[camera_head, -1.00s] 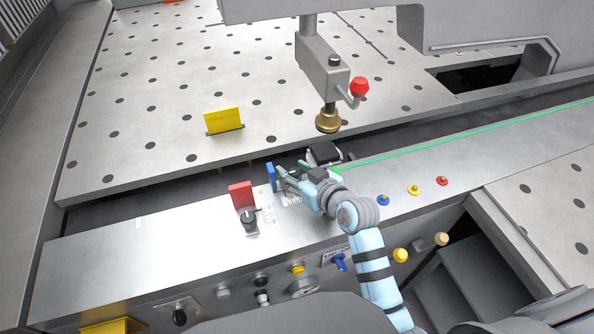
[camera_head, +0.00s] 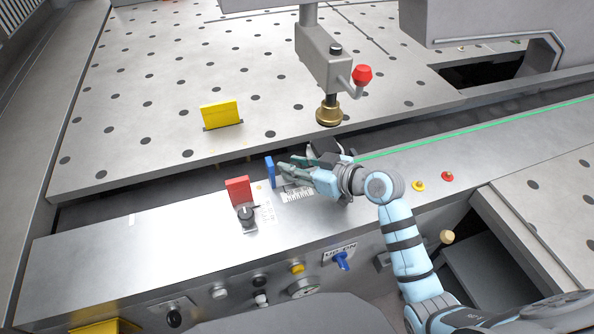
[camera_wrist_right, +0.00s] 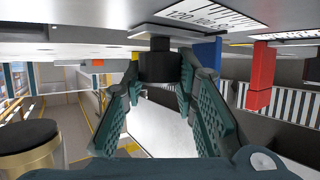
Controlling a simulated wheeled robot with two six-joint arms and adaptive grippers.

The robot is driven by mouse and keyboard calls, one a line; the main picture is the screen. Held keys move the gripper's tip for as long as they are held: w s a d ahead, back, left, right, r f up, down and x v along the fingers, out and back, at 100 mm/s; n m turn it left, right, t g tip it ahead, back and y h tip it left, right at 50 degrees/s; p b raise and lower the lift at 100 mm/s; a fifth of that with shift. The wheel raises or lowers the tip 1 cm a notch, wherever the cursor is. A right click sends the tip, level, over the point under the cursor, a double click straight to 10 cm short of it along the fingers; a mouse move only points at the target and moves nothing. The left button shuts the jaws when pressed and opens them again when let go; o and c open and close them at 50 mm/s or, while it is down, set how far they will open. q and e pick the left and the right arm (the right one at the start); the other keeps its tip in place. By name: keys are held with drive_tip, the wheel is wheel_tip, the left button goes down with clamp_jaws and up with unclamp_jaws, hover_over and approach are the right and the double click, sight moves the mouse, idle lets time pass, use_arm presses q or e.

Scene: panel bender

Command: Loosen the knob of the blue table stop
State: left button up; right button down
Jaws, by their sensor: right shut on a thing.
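The blue table stop (camera_head: 270,171) stands upright on the front metal rail, right of the red stop (camera_head: 239,190). My right gripper (camera_head: 285,173) reaches in from the right beside the blue stop. In the right wrist view, its teal fingers are shut on a black knob (camera_wrist_right: 158,63), one on each side. The blue stop (camera_wrist_right: 207,52) shows right behind the fingers there, with the red stop (camera_wrist_right: 261,77) further right. In the head view the fingers hide this knob. My left gripper is not in view.
The red stop's own black knob (camera_head: 247,214) is just below it. A yellow stop (camera_head: 221,114) stands on the perforated table. A machine head with a brass tip (camera_head: 328,113) hangs above my gripper. A blue switch lever (camera_head: 341,261) is on the front panel.

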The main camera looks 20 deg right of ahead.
drive_tip(key=n+g+y+b, duration=0.1)
drive_tip(key=n+g+b, duration=0.1)
drive_tip(key=b, duration=0.1)
drive_tip(key=n+g+y+b, duration=0.2)
drive_tip(key=n+g+b, duration=0.1)
drive_tip(key=b, duration=0.1)
drive_tip(key=n+g+y+b, duration=0.2)
drive_tip(key=b, duration=0.2)
drive_tip(key=shift+f+n+g, duration=0.25)
drive_tip(key=shift+n+g, duration=0.05)
drive_tip(key=shift+n, duration=0.1)
drive_tip(key=shift+r+n+g+b, duration=0.15)
drive_tip(key=shift+n+g+b, duration=0.85)
drive_tip(key=shift+g+b, duration=0.15)
drive_tip(key=c, duration=1.3)
unclamp_jaws()
drive_tip(key=shift+d+r, duration=0.1)
drive_tip(key=v, duration=1.1)
drive_tip(key=shift+d, duration=0.45)
